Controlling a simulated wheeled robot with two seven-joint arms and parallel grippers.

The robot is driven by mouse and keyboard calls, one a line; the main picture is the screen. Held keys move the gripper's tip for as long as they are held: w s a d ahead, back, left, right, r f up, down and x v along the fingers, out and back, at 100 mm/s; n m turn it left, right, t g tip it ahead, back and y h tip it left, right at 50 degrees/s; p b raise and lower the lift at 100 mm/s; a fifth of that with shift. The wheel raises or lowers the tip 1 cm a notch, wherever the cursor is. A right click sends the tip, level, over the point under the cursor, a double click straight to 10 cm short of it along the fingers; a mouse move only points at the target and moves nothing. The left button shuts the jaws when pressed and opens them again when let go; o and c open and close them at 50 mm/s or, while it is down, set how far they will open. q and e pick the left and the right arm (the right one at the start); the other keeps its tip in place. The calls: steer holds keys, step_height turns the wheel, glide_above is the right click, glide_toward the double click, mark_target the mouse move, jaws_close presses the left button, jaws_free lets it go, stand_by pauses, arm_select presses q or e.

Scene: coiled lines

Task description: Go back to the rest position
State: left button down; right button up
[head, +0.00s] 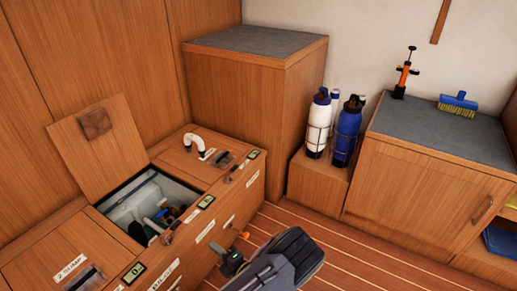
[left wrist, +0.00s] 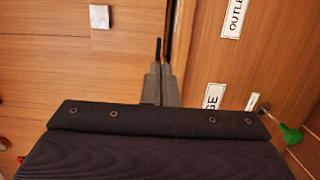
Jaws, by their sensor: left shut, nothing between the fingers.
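My left gripper (head: 233,262) shows at the bottom middle of the head view, in front of the low wooden bench. In the left wrist view its two thin fingers (left wrist: 158,62) are together, with nothing between them. They point at a wooden surface beside a dark seam. I cannot tell how far they are from it. My right gripper is not in view.
The bench has an open hatch (head: 95,150) over a bin (head: 113,205) holding pipes and fittings. A white bent pipe (head: 195,143) stands on its top. White and blue bottles stand by a low cabinet (head: 410,185). A green handle (left wrist: 291,134) is right of my fingers. The striped floor (head: 340,255) is clear.

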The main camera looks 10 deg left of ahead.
arm_select(q)
steer(key=s+a+r+n+g+h, duration=0.35)
steer(key=s+r+n+g, duration=0.3)
steer(key=n, duration=0.55)
steer(key=s+a+r+n+g+h, duration=0.2)
steer(key=s+r+n+g+h, duration=0.4)
steer(key=n, duration=0.6)
steer(key=s+d+r+n+t+h, duration=0.35)
steer(key=s+r+n+h, duration=0.2)
steer(key=r+n, duration=0.35)
steer(key=s+d+r+n+t+h, duration=0.3)
steer(key=s+r+n+t+h, duration=0.15)
steer(key=s+r+n, duration=0.4)
step_height(320, 180, up, 26)
steer(key=w+n+p, duration=0.1)
steer(key=n+p, duration=0.1)
steer(key=p, duration=2.5)
steer(key=shift+w+d+t+p, duration=0.3)
steer(key=shift+d+t+p, duration=0.05)
steer(key=shift+t, duration=0.1)
steer(key=shift+r, duration=0.1)
